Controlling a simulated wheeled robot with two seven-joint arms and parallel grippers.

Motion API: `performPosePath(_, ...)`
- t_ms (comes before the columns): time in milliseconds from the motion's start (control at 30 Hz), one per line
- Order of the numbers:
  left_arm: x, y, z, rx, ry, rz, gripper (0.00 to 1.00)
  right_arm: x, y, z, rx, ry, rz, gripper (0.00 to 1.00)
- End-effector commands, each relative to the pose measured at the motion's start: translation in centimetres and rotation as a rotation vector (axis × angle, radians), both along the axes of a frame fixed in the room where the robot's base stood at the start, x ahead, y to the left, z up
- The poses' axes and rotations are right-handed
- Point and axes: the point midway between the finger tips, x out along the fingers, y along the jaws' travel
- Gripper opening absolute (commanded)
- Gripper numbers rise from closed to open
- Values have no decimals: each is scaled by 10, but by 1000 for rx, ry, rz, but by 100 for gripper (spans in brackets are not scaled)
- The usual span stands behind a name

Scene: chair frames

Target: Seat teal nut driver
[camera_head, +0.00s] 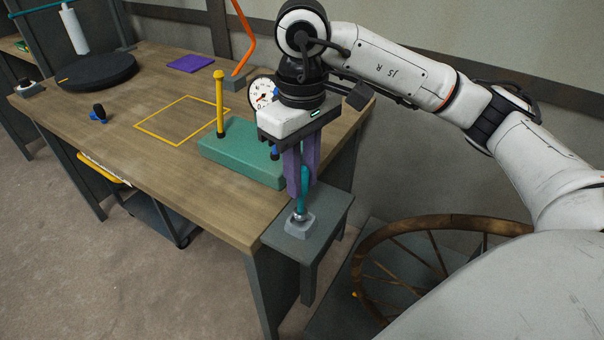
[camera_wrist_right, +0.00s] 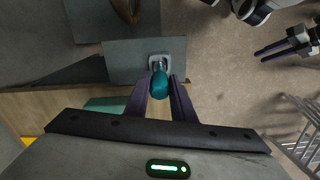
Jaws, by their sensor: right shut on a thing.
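The teal nut driver (camera_head: 302,203) stands roughly upright between the purple fingers of my right gripper (camera_head: 300,188), which is shut on its handle. Its metal lower end is at the top of a small grey block (camera_head: 300,227) on the side stand; I cannot tell how deep it sits. In the right wrist view the teal handle (camera_wrist_right: 160,84) shows between the fingers, with the grey block (camera_wrist_right: 176,47) just beyond it. My left gripper (camera_wrist_right: 283,45) shows small at the upper right of the wrist view, away from the driver; its opening is unclear.
The grey side stand (camera_head: 335,208) adjoins the wooden bench (camera_head: 190,185). A green block (camera_head: 235,160) with a yellow upright driver (camera_head: 220,100) is beside my right gripper. A dial gauge (camera_head: 262,92) is behind it. A wooden spoked wheel (camera_head: 375,250) is at the right.

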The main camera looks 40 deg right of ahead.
Motion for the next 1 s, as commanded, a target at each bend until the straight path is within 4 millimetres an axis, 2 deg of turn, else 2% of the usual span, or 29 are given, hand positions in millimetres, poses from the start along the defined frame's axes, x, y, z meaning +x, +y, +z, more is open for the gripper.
performPosePath(1000, 1, -2, -24, -3, -5, -2, 31, 0, 0, -29, 0, 0, 0, 0)
